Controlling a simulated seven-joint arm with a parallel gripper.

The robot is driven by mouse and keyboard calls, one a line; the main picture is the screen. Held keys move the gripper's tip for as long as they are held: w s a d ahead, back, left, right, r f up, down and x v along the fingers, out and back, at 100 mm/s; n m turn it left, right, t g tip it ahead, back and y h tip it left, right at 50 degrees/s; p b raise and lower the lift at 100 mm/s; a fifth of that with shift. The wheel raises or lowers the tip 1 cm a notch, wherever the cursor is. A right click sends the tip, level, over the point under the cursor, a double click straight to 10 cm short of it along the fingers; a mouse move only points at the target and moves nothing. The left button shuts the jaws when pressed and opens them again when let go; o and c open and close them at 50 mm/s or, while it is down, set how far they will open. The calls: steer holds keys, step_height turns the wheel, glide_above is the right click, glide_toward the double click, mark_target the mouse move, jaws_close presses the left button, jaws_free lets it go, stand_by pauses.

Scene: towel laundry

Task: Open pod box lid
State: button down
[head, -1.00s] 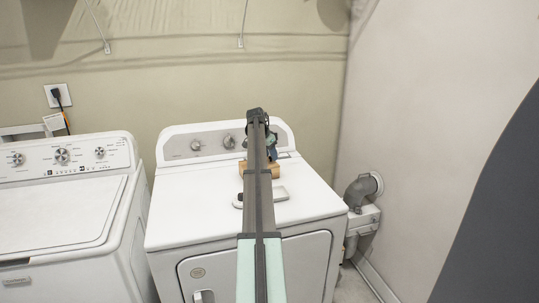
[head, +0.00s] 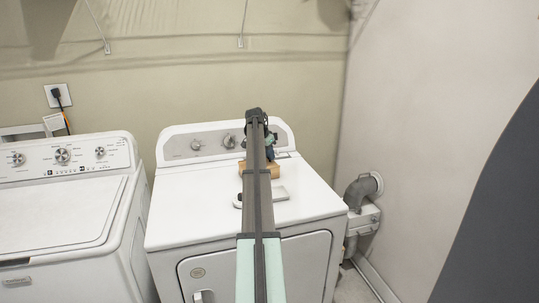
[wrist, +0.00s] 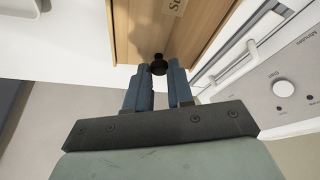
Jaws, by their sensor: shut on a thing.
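The pod box is a light wooden box (head: 275,171) on top of the right-hand white machine, partly hidden behind my arm in the head view. In the wrist view its wooden face (wrist: 150,22) carries a partly visible pale label and a small black knob (wrist: 158,66). My gripper (wrist: 160,74) has its blue fingers on either side of the knob and is shut on it. In the head view my gripper (head: 270,147) is small and dark, at the box. I cannot tell from these views whether the lid is raised.
A flat pale item (head: 280,193) lies on the machine top in front of the box. The control panel (head: 200,144) rises behind it. A second white machine (head: 60,205) stands left, and a grey duct (head: 360,190) is on the right. The machine top is otherwise mostly clear.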

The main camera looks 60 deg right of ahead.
steer(key=w+a, duration=0.4)
steer(key=a, duration=0.1)
steer(key=w+a, duration=0.2)
steer(key=a, duration=0.1)
steer(key=shift+w, duration=0.25)
steer(key=shift+d, duration=0.1)
steer(key=c, duration=1)
jaws_free()
steer(key=shift+r, duration=0.1)
steer(key=v, duration=1.3)
steer(key=shift+r, duration=0.3)
